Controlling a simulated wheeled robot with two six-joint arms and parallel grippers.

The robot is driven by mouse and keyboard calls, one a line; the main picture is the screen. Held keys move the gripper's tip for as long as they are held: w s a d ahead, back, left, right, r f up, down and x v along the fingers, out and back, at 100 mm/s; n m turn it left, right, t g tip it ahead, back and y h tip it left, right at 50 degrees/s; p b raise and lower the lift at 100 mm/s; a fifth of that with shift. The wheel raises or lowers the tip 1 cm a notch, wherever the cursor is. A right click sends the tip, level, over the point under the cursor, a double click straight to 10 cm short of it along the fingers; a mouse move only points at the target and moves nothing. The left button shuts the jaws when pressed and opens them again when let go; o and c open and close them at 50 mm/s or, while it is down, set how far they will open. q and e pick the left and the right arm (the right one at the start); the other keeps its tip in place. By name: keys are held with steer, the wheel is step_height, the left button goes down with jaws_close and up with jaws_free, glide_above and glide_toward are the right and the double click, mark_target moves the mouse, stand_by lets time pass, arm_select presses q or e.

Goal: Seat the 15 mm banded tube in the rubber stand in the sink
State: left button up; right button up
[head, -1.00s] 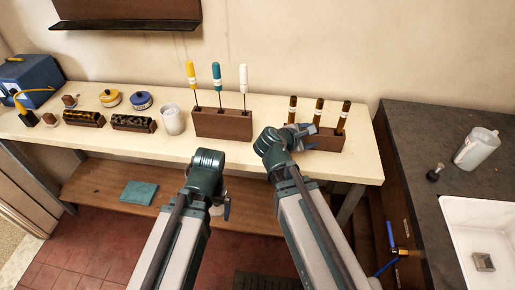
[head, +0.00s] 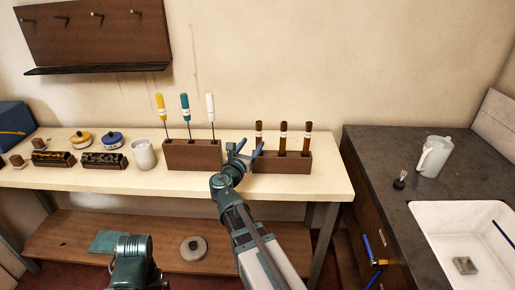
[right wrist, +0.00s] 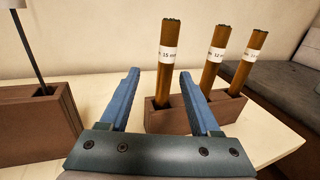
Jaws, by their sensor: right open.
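The 15 mm banded tube (head: 259,134) is brown with a white label and stands upright at the left end of a brown tube rack (head: 290,166). In the right wrist view the tube (right wrist: 167,80) shows its "15" label, beyond my fingertips. My right gripper (head: 249,151) is open and empty, just left of and in front of that tube; its blue fingers (right wrist: 159,74) show in the right wrist view. The small grey rubber stand (head: 465,265) sits in the white sink (head: 428,213). My left arm is low at the bottom left; its fingers are hidden.
Two similar tubes (head: 283,138) (head: 307,138) stand in the same rack. A brown block (head: 192,156) with three coloured-handled tools stands close to the left. A pale jug (head: 433,158) and a small dark object (head: 400,180) stand on the dark counter (head: 385,155).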

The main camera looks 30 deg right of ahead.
steer(key=shift+x, duration=1.75)
steer(key=x, duration=0.5)
steer(key=shift+s+d+f, duration=0.1)
steer(key=shift+s+d, duration=0.1)
steer(key=shift+d, duration=0.15)
jaws_close()
